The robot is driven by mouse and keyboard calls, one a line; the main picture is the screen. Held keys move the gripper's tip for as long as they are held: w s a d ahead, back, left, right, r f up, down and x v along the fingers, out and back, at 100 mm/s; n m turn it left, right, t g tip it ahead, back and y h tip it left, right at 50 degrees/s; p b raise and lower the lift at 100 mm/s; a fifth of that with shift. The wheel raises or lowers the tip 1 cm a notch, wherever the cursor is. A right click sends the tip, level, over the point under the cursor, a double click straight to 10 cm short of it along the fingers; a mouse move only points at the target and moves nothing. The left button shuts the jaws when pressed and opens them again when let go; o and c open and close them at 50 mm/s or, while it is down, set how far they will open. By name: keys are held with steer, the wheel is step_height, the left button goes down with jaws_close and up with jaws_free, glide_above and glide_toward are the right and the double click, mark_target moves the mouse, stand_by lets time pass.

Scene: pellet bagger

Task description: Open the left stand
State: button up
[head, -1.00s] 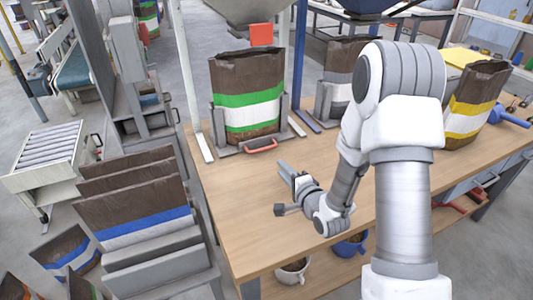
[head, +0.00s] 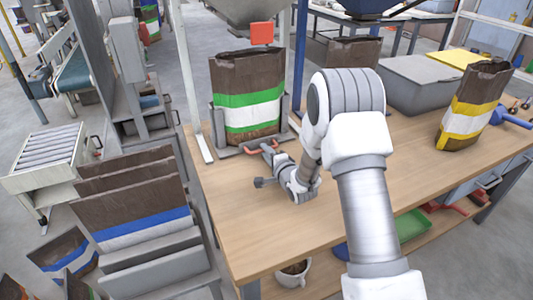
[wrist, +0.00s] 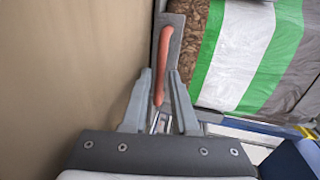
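The left stand (head: 286,112) is a grey frame on the table holding an upright brown bag (head: 247,85) with green and white bands. A red handle (head: 252,149) sits low on the stand's front. My gripper (head: 268,151) is at this handle. In the wrist view the red handle (wrist: 163,50) lies on a grey bar, and its near end is between the two fingers of my gripper (wrist: 160,82). The fingers are apart, one on each side, with small gaps showing. The bag (wrist: 237,50) fills the upper right there.
A second brown bag (head: 352,52) stands behind my arm. A bag with yellow and white bands (head: 472,108) stands at the right. The wooden table (head: 240,215) is clear in front. A white post (head: 188,75) rises at its left edge.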

jaws_close()
stand_by(1.4)
